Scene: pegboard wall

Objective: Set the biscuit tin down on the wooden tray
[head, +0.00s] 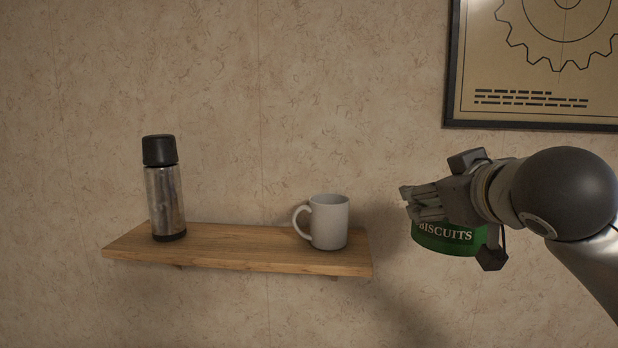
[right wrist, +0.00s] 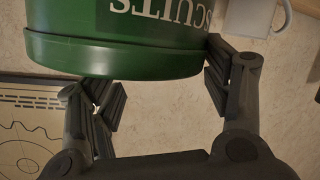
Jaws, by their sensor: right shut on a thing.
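The green biscuit tin (head: 447,240) with white "BISCUITS" lettering is in my right gripper (head: 425,205), to the right of the wall shelf in the head view. In the right wrist view the tin (right wrist: 120,55) sits between the two fingers of the right gripper (right wrist: 160,95), its lettering upside down. The right gripper is shut on it and holds it clear of any surface. The gripper hides the tin's upper part in the head view. No wooden tray shows in either view. My left gripper is not in view.
A wooden wall shelf (head: 240,260) carries a steel flask (head: 164,200) with a black cap at its left and a white mug (head: 329,222) near its right end. The shelf's middle is bare. A framed gear picture (head: 540,60) hangs at upper right.

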